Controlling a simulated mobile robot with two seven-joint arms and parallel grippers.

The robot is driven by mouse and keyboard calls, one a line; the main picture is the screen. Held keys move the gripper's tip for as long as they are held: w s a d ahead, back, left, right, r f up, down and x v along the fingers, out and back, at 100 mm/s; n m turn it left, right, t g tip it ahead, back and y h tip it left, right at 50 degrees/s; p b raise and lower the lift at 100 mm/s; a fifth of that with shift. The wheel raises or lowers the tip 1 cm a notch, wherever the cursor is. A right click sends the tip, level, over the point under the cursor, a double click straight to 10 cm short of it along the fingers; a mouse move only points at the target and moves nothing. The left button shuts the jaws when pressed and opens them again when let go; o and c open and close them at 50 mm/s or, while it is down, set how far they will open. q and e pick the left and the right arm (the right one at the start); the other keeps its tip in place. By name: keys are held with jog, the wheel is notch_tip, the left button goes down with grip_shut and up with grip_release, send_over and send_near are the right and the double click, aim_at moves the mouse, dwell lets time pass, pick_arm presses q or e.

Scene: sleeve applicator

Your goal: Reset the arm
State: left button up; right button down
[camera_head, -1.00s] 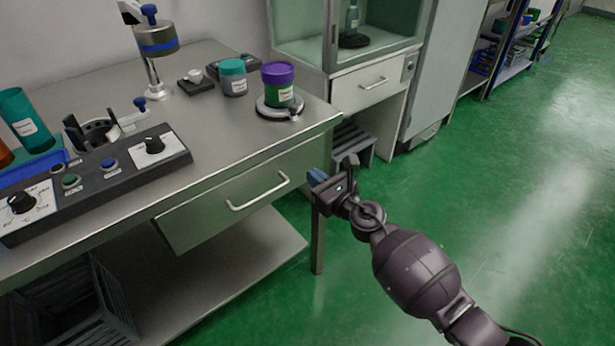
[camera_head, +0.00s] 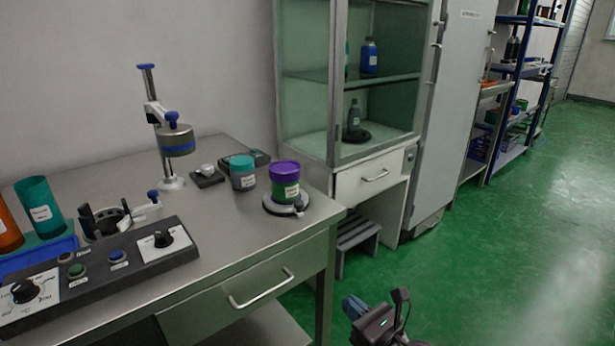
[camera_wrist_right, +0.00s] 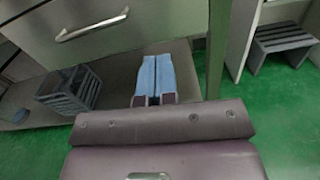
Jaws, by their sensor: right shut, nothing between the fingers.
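My right gripper (camera_head: 354,306) is at the bottom of the head view, low in front of the right end of the steel workbench (camera_head: 240,221). Its blue fingers also show in the right wrist view (camera_wrist_right: 155,76), shut together with nothing between them. It is apart from the bench and its drawer. My left gripper is in neither view. On the bench stand a purple-lidded green jar (camera_head: 285,182) on a round plate, a teal-lidded jar (camera_head: 243,173) and the applicator stand (camera_head: 176,141).
A control panel (camera_head: 100,270) lies along the bench front. The bench drawer handle (camera_head: 262,288) juts out. A grey crate (camera_wrist_right: 70,88) sits on the lower shelf. A step stool (camera_head: 358,236) and glass cabinet (camera_head: 309,105) stand beyond. Green floor is clear at right.

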jog(key=s+d+f+m+g+h, duration=0.1)
jog(key=s+d+f+m+h, duration=0.25)
jog(key=s+m, duration=0.65)
jog(key=s+d+f+m+h, duration=0.25)
jog(key=s+d+m, duration=0.25)
jog(key=s+m, duration=0.45)
jog(key=s+d+f+m+g+h, duration=0.1)
jog(key=s+d+f+m+h, duration=0.25)
jog(key=s+m, duration=0.65)
jog(key=s+d+r+m+g, duration=0.2)
jog(key=s+d+m+g, duration=0.1)
jog(key=s+m, duration=0.7)
pick_arm(q)
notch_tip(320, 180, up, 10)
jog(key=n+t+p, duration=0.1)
jog(key=p, duration=1.3)
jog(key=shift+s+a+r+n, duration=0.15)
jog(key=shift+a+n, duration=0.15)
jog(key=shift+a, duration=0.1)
pick_arm(e)
notch_tip(320, 180, up, 10)
jog(key=m+t, duration=0.1)
jog(key=shift+s+d+r+h, duration=0.15)
jog(key=shift+s+d+h, duration=0.1)
jog(key=shift+d+h, duration=0.2)
jog(key=shift+m, duration=0.25)
